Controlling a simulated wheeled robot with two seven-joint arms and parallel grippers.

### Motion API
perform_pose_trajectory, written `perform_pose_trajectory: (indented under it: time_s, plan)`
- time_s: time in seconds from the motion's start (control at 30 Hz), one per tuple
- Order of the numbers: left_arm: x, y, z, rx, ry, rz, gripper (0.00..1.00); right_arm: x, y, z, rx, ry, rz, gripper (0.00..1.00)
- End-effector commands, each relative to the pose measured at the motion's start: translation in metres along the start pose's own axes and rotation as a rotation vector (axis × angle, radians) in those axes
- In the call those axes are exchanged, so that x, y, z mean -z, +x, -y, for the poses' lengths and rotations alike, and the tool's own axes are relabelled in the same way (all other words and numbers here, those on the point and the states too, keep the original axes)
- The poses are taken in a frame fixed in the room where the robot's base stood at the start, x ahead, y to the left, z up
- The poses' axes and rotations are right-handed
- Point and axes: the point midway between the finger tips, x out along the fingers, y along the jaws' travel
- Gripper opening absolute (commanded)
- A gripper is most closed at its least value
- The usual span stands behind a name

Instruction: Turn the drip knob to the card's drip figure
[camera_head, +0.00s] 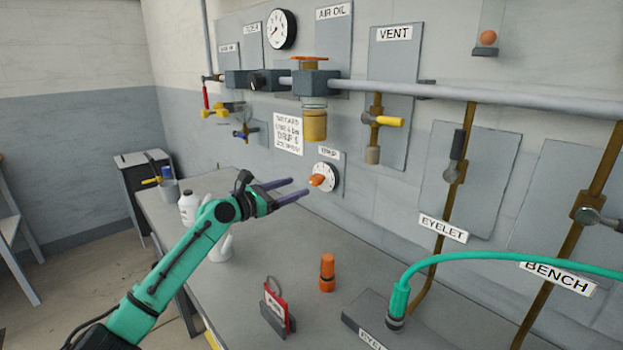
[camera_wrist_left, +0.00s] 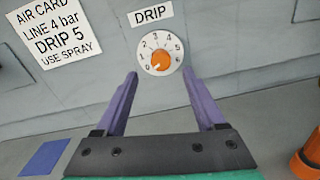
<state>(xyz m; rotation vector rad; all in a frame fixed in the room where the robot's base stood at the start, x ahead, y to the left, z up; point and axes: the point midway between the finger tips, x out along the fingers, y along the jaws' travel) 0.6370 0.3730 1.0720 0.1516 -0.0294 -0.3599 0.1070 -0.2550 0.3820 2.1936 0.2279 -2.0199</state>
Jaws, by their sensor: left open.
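The drip knob (camera_head: 317,181) is orange, at the centre of a white round dial on the wall under a DRIP label. In the left wrist view the knob (camera_wrist_left: 160,61) sits among figures 0 to 6, and its pointer seems to face the lower left, near 0. The air card (camera_head: 289,133) hangs on the wall to the left of the dial; in the left wrist view the card (camera_wrist_left: 50,35) reads "LINE 4 bar, DRIP 5, USE SPRAY". My left gripper (camera_head: 300,188) is open and empty, its two purple fingers pointing at the dial, apart from the knob.
A green hose (camera_head: 470,256) arches at the right. The yellow-handled vent valve (camera_head: 385,120) is above right of the dial.

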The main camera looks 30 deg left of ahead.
Motion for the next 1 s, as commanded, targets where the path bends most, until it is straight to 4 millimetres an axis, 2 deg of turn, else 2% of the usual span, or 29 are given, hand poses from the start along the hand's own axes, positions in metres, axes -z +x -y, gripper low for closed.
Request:
perform_pose_trajectory:
  time_s: [0.03, 0.1, 0.3, 0.63, 0.77, 0.8, 0.83, 1.0]
  plan:
    - [-0.006, 0.011, 0.000, 0.000, 0.000, 0.005, 0.72, 0.002, -0.006, 0.000, 0.000, 0.000, -0.002, 0.55]
    - [-0.005, 0.027, -0.001, -0.001, -0.002, 0.005, 0.72, 0.004, -0.008, -0.001, -0.001, 0.000, -0.005, 0.55]
    - [-0.002, 0.059, 0.000, 0.000, 0.000, 0.002, 0.72, 0.007, -0.010, -0.003, -0.004, -0.001, -0.010, 0.55]
    - [0.000, 0.066, 0.001, 0.001, 0.003, -0.001, 0.72, 0.007, -0.011, -0.008, -0.010, -0.001, -0.010, 0.55]
    - [0.000, 0.066, 0.001, 0.001, 0.003, -0.001, 0.22, 0.007, -0.011, -0.008, -0.011, -0.001, -0.010, 0.55]
    - [0.000, 0.066, 0.001, 0.001, 0.003, -0.001, 0.07, 0.007, -0.011, -0.008, -0.011, -0.001, -0.010, 0.55]
    - [0.000, 0.066, 0.001, 0.001, 0.003, -0.001, 0.00, 0.007, -0.011, -0.008, -0.011, -0.001, -0.010, 0.55]
    - [0.000, 0.066, 0.001, 0.001, 0.006, -0.001, 0.00, 0.007, -0.011, -0.008, -0.011, 0.000, -0.010, 0.55]
